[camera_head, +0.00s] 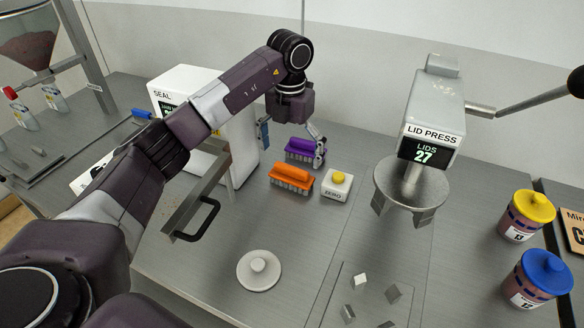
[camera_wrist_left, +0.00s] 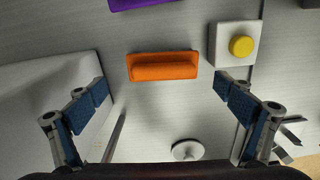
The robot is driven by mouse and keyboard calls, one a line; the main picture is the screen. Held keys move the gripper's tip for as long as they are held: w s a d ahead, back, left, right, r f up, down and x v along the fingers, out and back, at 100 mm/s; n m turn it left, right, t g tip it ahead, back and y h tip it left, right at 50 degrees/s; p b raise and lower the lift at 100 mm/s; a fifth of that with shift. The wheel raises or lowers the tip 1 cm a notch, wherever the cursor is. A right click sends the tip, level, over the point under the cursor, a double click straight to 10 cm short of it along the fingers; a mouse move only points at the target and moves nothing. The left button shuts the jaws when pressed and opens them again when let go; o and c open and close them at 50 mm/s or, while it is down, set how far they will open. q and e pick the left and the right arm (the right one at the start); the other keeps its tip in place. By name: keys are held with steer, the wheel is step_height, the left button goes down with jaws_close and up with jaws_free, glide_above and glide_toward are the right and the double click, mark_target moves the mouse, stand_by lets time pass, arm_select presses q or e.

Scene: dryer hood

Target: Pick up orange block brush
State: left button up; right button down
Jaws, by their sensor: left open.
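The orange block brush (camera_head: 292,178) stands bristles down on the metal bench, in front of a purple block brush (camera_head: 304,149). In the left wrist view the orange brush (camera_wrist_left: 163,66) lies ahead of and between the two blue-padded fingers of my left gripper (camera_wrist_left: 158,95). The gripper is open and empty, and its fingers do not touch the brush. My right gripper does not show.
The white ZERO box with a yellow button (camera_head: 338,184) stands just right of the brush. The white SEAL machine (camera_head: 232,150) is on the left. The lid press (camera_head: 428,120) stands on the right. A round grey lid (camera_head: 259,270) lies in front, with bare bench around it.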

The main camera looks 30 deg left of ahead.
mark_target(291, 167)
arm_select(q)
steer(key=shift+s+d+f+p, duration=0.1)
steer(key=shift+s+f+p, duration=0.05)
steer(key=shift+f, duration=0.3)
steer(key=shift+s+f+p, duration=0.1)
steer(key=shift+f+p, duration=0.05)
steer(key=shift+f, duration=0.3)
step_height(291, 167, down, 5)
steer(key=shift+w+d+r+p, duration=0.1)
steer(key=shift+d+r+p, duration=0.1)
steer(key=shift+p, duration=0.75)
steer(key=shift+a+f, duration=0.1)
steer(key=shift+f, duration=0.1)
steer(key=shift+c, duration=0.6)
steer(key=c, duration=0.8)
steer(key=shift+c, duration=0.2)
steer(key=shift+r, duration=0.1)
